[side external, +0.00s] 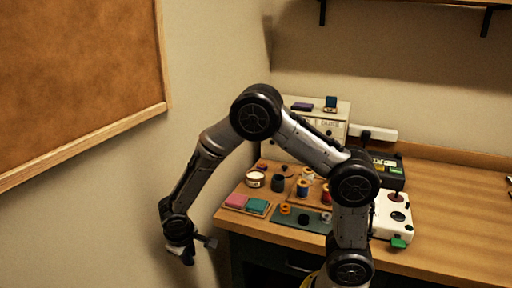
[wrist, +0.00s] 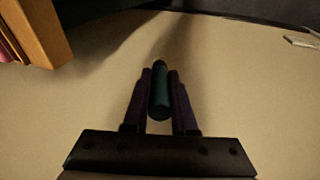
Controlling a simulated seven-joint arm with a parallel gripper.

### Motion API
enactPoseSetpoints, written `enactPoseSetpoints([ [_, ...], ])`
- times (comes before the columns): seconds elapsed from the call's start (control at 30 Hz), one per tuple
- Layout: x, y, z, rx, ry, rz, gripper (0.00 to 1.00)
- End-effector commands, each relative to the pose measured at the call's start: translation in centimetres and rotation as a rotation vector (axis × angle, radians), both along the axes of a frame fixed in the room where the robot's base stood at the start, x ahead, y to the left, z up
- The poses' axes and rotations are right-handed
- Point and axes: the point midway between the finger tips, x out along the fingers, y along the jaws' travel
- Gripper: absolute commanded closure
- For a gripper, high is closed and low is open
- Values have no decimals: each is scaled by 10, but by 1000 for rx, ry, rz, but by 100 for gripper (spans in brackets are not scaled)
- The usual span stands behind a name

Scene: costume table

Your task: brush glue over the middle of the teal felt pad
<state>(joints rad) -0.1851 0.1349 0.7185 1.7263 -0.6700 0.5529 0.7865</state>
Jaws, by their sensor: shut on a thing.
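The teal felt pad (side external: 257,205) lies beside a pink pad (side external: 236,201) on a small wooden tray (side external: 246,212) at the table's left front. My gripper (side external: 187,257) hangs off the table's left side, lower than the pad and well apart from it. In the wrist view my gripper (wrist: 160,88) is shut on a dark teal rod (wrist: 160,98), which looks like a brush handle. Its bristle end cannot be made out in either view. An open jar with white contents (side external: 255,179), possibly the glue, stands behind the pads.
A dark cup (side external: 278,183) and several thread spools (side external: 303,187) stand right of the jar. A green mat (side external: 297,219) lies at the front, and a white box (side external: 392,214) stands at right. A corkboard (side external: 75,85) hangs on the left wall.

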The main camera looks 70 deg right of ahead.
Motion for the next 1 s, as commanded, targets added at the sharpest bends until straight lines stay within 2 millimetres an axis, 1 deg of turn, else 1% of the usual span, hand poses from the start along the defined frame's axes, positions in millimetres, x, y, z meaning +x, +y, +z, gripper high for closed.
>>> enactPoseSetpoints([
  [0.27, 1, 0, 1, -3, 2, 3, 100],
  [0.37, -1, -1, 0, -19, 29, 16, 100],
  [0.47, -13, -12, 5, -52, 71, 76, 100],
  [0.5, -18, -19, 11, -65, 87, 106, 100],
  [0.57, -22, -32, 27, -83, 103, 135, 100],
  [0.67, -31, -59, 59, -111, 136, 150, 100],
  [0.8, -47, -97, 107, -141, 179, 126, 100],
  [0.87, -56, -113, 127, -151, 198, 103, 100],
  [0.9, -63, -123, 140, -157, 211, 87, 100],
  [1.0, -80, -146, 172, -170, 248, 33, 100],
])
